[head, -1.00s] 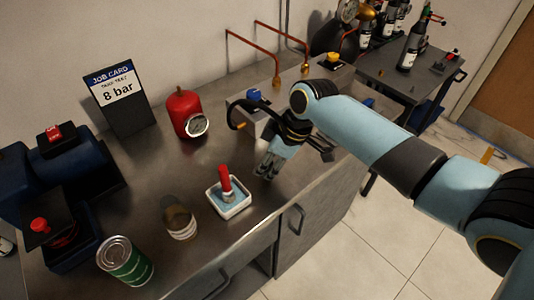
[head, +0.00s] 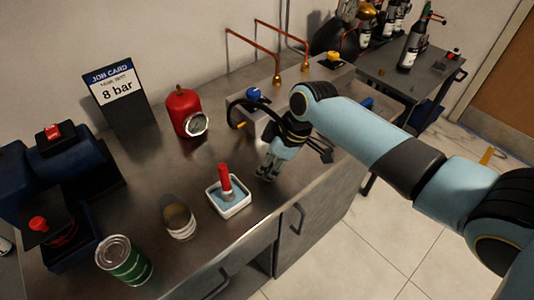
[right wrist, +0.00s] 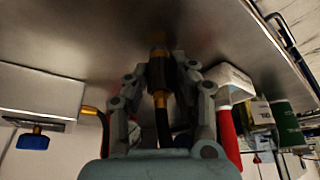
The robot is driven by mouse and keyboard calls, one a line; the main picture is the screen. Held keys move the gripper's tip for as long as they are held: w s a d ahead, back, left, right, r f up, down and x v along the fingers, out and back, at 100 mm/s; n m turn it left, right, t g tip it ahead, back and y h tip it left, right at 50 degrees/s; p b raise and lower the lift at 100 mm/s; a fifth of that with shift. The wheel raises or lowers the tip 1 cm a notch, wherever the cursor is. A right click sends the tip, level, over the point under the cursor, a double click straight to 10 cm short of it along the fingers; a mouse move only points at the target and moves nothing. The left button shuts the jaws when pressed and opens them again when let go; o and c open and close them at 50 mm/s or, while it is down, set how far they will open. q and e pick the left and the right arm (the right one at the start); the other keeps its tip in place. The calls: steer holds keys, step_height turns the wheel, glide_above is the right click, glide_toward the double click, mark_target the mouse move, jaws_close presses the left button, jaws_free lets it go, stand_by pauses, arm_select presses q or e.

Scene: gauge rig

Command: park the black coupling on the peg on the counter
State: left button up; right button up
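My right gripper (head: 268,172) points down just above the steel counter (head: 165,165), right of the white dish. In the right wrist view its fingers (right wrist: 163,72) close in on both sides of the black coupling (right wrist: 157,73), which has brass parts at its ends. The black hose (head: 243,102) arches from the valve block to the gripper. The coupling is hidden by the gripper in the head view. I cannot make out the peg clearly, nor whether the coupling touches it. My left gripper is not in view.
A white dish (head: 240,207) with a red-handled tool (head: 225,178) stands close left of the gripper. A red gauge vessel (head: 184,106), a cup (head: 180,223) and a green can (head: 124,262) stand further left. The valve block (head: 263,117) is behind.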

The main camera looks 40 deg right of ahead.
steer(key=o, duration=0.3)
steer(key=shift+o, duration=0.4)
steer(key=o, duration=0.5)
steer(key=v, duration=1.2)
